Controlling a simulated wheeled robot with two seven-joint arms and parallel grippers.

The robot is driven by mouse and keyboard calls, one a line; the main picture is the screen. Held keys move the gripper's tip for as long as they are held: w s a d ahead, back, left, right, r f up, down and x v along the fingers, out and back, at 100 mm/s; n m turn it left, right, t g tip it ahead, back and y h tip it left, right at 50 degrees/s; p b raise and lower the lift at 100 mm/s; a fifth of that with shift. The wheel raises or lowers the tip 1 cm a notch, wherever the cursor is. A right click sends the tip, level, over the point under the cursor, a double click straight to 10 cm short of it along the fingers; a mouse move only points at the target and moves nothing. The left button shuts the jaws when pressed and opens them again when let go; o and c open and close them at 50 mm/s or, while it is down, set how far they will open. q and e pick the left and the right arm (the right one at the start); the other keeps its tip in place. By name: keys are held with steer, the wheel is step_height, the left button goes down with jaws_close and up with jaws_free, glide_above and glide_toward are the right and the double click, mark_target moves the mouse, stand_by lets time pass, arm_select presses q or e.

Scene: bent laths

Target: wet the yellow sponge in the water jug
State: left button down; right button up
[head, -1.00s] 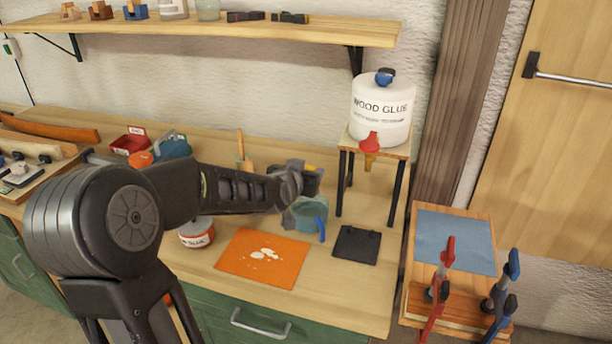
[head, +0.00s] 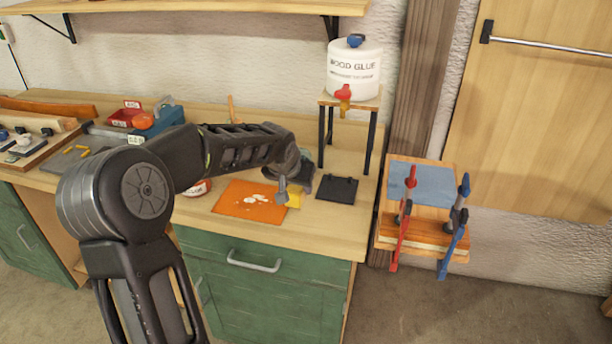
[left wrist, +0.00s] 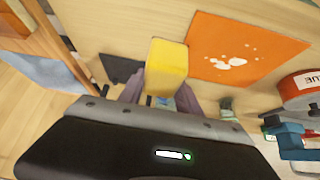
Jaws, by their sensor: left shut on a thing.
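My left gripper (head: 292,192) is shut on the yellow sponge (head: 295,199), which shows at its tip by the right edge of the orange mat. In the left wrist view the sponge (left wrist: 166,66) sticks out from between the dark fingers (left wrist: 160,95) over the bench, between the orange mat and the black pad. I cannot tell its exact height. The water jug is hidden, or nearly so, behind my left gripper and wrist in the head view. I cannot make it out surely in the left wrist view. My right gripper is not in view.
The orange mat (head: 237,202) with white splotches lies left of the sponge, and a black pad (head: 338,189) lies right. A wood glue container (head: 354,72) sits on a small stand behind. A glue tin (head: 197,189) is partly behind my arm. Clamps (head: 404,217) stand at right.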

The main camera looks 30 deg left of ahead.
arm_select(q)
steer(key=shift+w, duration=0.15)
stand_by(0.3)
steer(key=shift+f+b, duration=1.9)
steer(key=shift+f, duration=0.9)
steer(key=c, duration=0.8)
jaws_free()
steer(key=shift+o, duration=0.2)
steer(key=shift+r, duration=0.1)
